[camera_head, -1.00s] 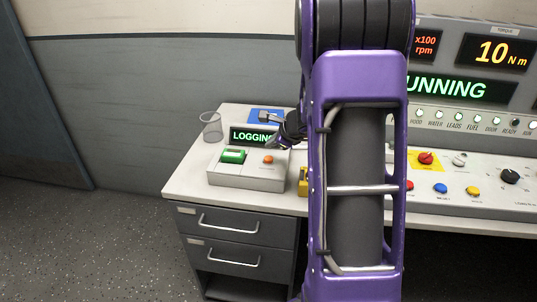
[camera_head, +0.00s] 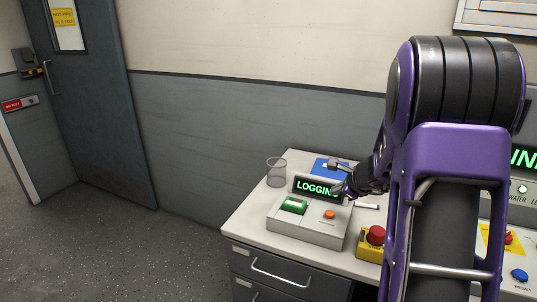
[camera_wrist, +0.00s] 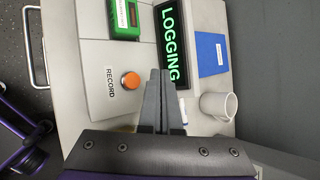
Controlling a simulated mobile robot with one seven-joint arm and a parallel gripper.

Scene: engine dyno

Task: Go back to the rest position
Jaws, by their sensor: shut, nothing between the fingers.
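My gripper (camera_wrist: 158,75) is shut and empty. In the wrist view its closed fingers hang over the desk, between the logger box (camera_wrist: 110,72) and a white mug (camera_wrist: 218,106). In the head view my gripper (camera_head: 340,190) is small and dark beside the green LOGGING display (camera_head: 316,188), partly hiding its right end. The logger box (camera_head: 305,224) has a green rocker switch (camera_head: 293,205) and an orange RECORD button (camera_head: 329,214). The fingers are apart from the button (camera_wrist: 130,81) in the wrist view. My purple arm covers the right of the head view.
A blue folder (camera_head: 330,168) and a mesh cup (camera_head: 276,171) are at the back of the desk (camera_head: 250,219). A red emergency button (camera_head: 377,235) on a yellow box stands close to my arm. The control panel (camera_head: 520,235) is at right. The floor at left is clear.

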